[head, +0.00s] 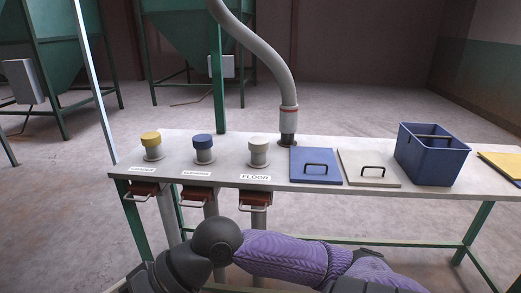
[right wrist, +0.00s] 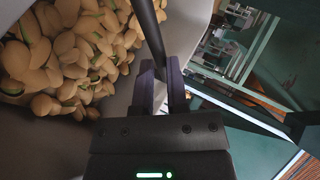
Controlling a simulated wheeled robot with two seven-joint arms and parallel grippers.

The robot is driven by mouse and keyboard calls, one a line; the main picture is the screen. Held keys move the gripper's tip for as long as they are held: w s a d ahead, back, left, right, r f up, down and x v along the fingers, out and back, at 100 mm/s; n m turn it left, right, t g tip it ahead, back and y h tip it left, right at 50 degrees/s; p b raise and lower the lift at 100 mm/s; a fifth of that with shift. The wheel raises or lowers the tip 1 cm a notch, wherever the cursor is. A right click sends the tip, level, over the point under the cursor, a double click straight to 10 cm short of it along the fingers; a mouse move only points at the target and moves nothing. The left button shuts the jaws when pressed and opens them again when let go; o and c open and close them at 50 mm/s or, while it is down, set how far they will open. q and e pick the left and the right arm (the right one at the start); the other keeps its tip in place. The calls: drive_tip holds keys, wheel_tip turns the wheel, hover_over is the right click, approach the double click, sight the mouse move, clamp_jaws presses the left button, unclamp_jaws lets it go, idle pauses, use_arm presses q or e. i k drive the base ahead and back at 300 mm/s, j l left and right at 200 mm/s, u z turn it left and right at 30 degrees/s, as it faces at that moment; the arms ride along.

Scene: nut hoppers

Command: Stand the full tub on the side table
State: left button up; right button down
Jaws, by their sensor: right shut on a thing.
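In the right wrist view a pale grey tub (right wrist: 186,24) holds many tan nuts (right wrist: 72,55), some with green showing in their splits. A dark bar handle (right wrist: 150,32) crosses over the tub. My right gripper (right wrist: 161,84) is shut on this handle. Only part of the tub shows, so its fill level and what is under it cannot be told. In the head view this tub and both grippers are out of sight; a purple-sleeved arm of mine crosses the bottom.
A long white table (head: 225,173) carries a blue tub (head: 428,162), a blue lid (head: 315,168), a cream lid (head: 370,170), a yellow lid (head: 503,164) and three capped stubs (head: 203,146). A grey hose (head: 270,55) ends at the table. Green hoppers (head: 175,35) stand behind.

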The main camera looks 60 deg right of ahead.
sight(468, 171)
drive_tip(key=k+l+z, duration=0.2)
drive_tip(key=z, duration=0.2)
drive_tip(key=k+l+z, duration=0.1)
drive_tip(key=l+z, duration=0.35)
drive_tip(key=k+l+z, duration=0.1)
drive_tip(key=l+z, duration=0.3)
